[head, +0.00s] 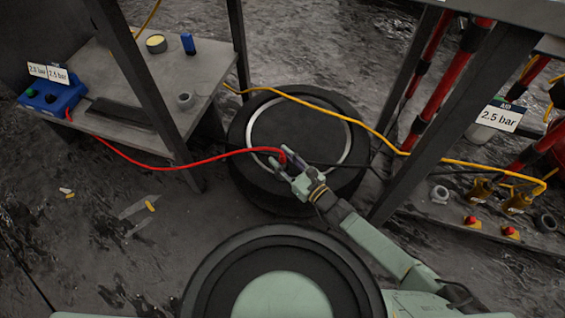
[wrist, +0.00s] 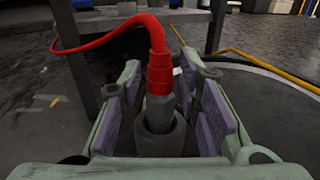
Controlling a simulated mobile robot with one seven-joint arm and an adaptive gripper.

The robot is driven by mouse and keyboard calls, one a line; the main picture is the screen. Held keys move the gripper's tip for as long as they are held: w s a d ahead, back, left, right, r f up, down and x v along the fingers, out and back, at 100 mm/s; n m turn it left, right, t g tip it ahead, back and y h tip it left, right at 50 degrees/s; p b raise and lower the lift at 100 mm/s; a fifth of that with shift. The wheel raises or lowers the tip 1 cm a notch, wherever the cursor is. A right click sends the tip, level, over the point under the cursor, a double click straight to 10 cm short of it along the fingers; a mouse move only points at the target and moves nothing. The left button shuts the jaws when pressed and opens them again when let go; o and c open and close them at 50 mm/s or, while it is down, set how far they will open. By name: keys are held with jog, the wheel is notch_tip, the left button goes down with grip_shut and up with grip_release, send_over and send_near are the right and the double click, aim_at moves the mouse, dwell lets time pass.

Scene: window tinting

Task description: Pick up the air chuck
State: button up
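The air chuck (wrist: 160,113) is a grey metal fitting on the end of a red hose (head: 190,163). In the wrist view it stands upright between the fingers, its lower end in a wider grey cylindrical piece (wrist: 160,140). My gripper (head: 281,162) is open around it, over the tyre (head: 243,160) lying flat on the floor. In the wrist view, the gripper's purple pads (wrist: 165,112) stand on both sides of the chuck with visible gaps. In the head view the fingers partly hide the chuck.
The red hose runs left to a blue box (head: 52,98) on a grey bench (head: 130,75). A yellow hose (head: 335,112) crosses the tyre's far side. Dark posts flank the tyre. A rack with red cylinders and a "2.5 bar" sign (head: 498,116) stands right.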

grip_shut()
jog(key=shift+r, duration=0.1)
dwell(0.3)
